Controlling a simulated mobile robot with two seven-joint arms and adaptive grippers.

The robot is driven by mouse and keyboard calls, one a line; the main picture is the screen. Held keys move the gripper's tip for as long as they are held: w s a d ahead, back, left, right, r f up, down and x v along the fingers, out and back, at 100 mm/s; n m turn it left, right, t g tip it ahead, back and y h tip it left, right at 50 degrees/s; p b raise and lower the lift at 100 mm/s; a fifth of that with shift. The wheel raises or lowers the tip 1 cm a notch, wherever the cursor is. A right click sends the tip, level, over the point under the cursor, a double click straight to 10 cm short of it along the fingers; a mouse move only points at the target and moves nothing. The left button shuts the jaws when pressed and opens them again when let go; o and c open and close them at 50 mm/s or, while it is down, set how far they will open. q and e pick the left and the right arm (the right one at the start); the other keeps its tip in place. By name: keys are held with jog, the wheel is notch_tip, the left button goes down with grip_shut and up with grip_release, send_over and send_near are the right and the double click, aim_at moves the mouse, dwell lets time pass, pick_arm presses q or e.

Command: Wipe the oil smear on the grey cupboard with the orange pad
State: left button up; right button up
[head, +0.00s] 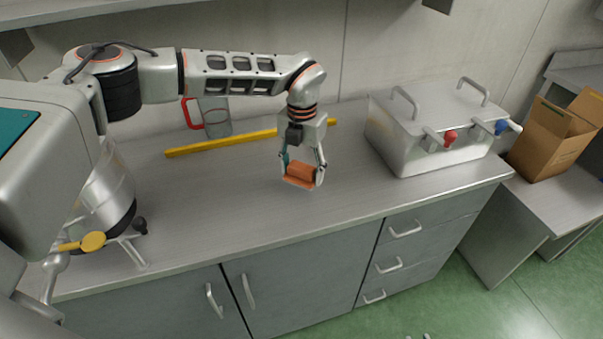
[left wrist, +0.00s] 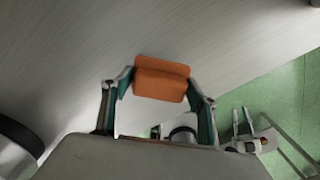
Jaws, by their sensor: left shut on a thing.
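My left gripper (head: 303,176) is shut on the orange pad (head: 299,174) and holds it over the front middle part of the grey cupboard's top. In the left wrist view the pad (left wrist: 161,79) sits between the two fingertips (left wrist: 160,90). I cannot tell whether the pad touches the top. The grey cupboard (head: 300,270) has doors and drawers in front and a brushed metal top. I cannot make out an oil smear in either view.
A metal box with two handles and red and blue taps (head: 420,135) stands on the right of the top. A yellow bar (head: 205,145) and a clear jug with a red handle (head: 216,120) lie behind. A steel vessel (head: 108,195) stands left. A cardboard box (head: 552,135) is far right.

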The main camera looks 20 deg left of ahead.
pick_arm(q)
jog(key=shift+r+p, duration=0.45)
jog(key=shift+r, duration=0.9)
jog(key=shift+r+p, duration=0.3)
jog(key=shift+p, duration=0.1)
jog(key=shift+r, duration=0.15)
pick_arm(e)
jog(key=shift+s+d+f+h, duration=0.2)
jog(key=shift+s+d, duration=0.15)
jog(key=shift+d, duration=0.15)
jog(key=shift+s+d+f+h, duration=0.1)
jog(key=shift+s+d+h, duration=0.1)
jog(key=shift+s+d, duration=0.2)
jog(key=shift+w+r, duration=0.1)
jog(key=shift+a, duration=0.15)
